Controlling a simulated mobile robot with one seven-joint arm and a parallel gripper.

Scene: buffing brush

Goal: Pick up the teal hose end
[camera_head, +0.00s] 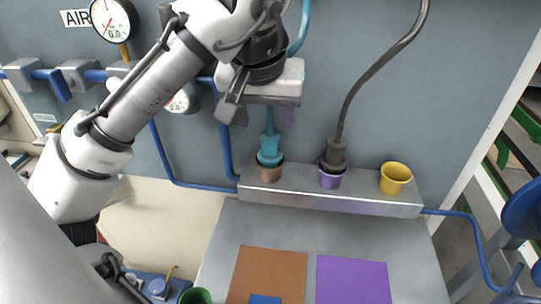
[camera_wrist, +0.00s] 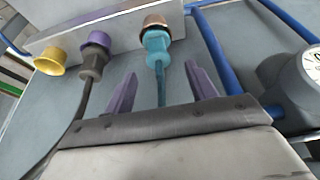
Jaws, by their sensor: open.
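The teal hose end (camera_head: 269,148) sits upright in a copper cup (camera_head: 271,174) at the left end of a grey ledge. It also shows in the wrist view (camera_wrist: 157,45), with its mouth in the copper cup (camera_wrist: 154,20). Its teal hose rises behind my gripper. My gripper (camera_head: 265,118) is just above the hose end, with its fingers spread to either side. In the wrist view my gripper (camera_wrist: 161,70) has two purple fingers apart, with the teal hose running between them. The fingertips stop short of the hose end's wide body; I see no contact.
A dark grey hose end (camera_head: 335,153) sits in a purple cup (camera_head: 331,179) to the right. A yellow cup (camera_head: 395,178) is empty. Blue pipes (camera_head: 222,130) run along the wall nearby. Brown (camera_head: 270,272) and purple (camera_head: 352,281) squares lie on the table below.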

